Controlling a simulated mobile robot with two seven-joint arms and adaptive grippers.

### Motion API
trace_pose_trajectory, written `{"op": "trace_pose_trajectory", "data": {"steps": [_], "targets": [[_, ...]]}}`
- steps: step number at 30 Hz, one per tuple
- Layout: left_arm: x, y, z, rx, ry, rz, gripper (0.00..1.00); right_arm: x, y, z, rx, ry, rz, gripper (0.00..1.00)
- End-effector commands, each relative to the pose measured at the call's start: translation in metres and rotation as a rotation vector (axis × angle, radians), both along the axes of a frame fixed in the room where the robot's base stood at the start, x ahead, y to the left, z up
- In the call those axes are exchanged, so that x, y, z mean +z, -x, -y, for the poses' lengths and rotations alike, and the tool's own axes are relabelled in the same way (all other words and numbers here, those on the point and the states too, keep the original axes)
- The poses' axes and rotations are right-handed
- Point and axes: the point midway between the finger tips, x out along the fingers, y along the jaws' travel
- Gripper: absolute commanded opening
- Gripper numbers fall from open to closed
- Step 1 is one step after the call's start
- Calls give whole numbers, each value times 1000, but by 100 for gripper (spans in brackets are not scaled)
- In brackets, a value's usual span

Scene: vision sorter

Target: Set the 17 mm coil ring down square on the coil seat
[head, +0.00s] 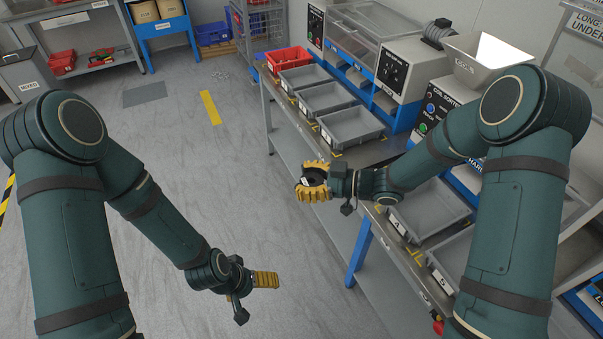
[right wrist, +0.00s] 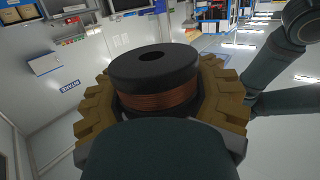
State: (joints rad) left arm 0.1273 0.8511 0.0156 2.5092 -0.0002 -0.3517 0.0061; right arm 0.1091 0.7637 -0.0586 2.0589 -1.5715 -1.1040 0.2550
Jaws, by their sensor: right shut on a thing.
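The coil ring (right wrist: 152,88) is a black flanged spool with a hole in its top and a copper-brown winding around its middle. My right gripper (head: 313,181) is shut on it, with yellow ribbed fingers on both sides of the winding in the right wrist view. In the head view the coil ring (head: 314,176) shows dark between the fingers, held in front of the bench's near edge. My left gripper (head: 265,280) hangs empty over the floor at lower centre; its fingers show side-on, so its opening is unclear. I cannot make out the coil seat in either view.
A long bench (head: 285,115) holds a red bin (head: 287,59) and several grey bins (head: 350,126), with sorting machines (head: 405,66) behind. More grey bins (head: 430,209) stand right of my right gripper. The floor (head: 220,170) to the left is mostly clear.

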Motion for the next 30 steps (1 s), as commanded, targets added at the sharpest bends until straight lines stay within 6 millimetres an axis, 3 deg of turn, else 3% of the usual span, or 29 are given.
{"op": "trace_pose_trajectory", "data": {"steps": [9,17,23,30], "targets": [[0,0,0,0,0,0,90,-13,4,4,182,-1,3,9],[0,0,0,0,0,0,90,-14,4,5,207,-1,1,9],[0,0,0,0,0,0,90,-3,-1,0,110,-2,1,9],[0,0,0,0,0,0,90,13,-19,5,-174,0,-1,9]]}}
